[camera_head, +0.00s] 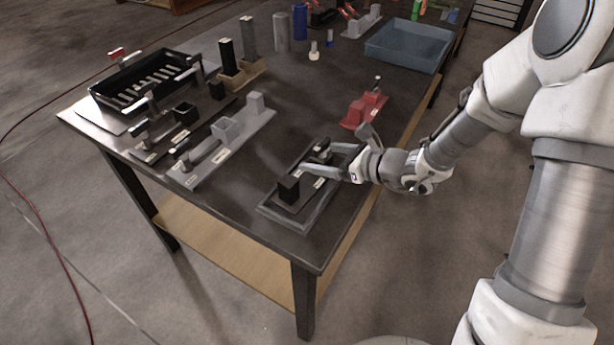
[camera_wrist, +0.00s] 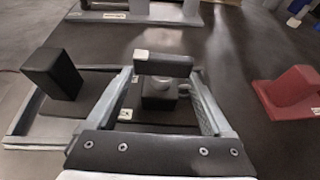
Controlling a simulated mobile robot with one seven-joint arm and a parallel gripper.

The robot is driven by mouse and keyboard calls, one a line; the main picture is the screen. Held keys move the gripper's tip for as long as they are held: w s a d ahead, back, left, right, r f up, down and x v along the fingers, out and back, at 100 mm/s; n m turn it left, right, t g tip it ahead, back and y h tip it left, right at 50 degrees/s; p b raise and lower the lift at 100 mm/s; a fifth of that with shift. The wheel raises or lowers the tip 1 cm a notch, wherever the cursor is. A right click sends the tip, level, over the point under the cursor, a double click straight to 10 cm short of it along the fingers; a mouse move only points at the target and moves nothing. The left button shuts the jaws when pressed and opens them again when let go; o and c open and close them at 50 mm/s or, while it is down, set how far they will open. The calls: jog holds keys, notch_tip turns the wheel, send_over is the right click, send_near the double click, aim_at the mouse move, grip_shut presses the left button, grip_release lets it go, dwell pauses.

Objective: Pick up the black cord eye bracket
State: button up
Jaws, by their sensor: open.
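My gripper (camera_head: 320,158) is open over a grey-edged tray (camera_head: 268,214) near the table's front edge. A black part, which I take to be the black cord eye bracket (camera_head: 323,146), stands at the tray's far end. In the wrist view the bracket (camera_wrist: 166,63) shows as a black bar above a dark block with a grey rounded piece. It appears between the two fingers of my gripper (camera_wrist: 160,86); I cannot tell whether they touch it. The fingers and palm hide part of its base. A black upright block (camera_head: 288,188) stands at the tray's near end.
A red fixture (camera_head: 364,109) stands beyond the gripper. A light grey fixture (camera_head: 225,140) stands to the left, with a black ribbed tray (camera_head: 145,82) behind it. A blue-grey bin (camera_head: 408,46) is at the back right. Bare table lies between the fixtures.

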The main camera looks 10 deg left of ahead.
grip_shut()
jog(key=shift+r, duration=0.15)
dwell(0.4)
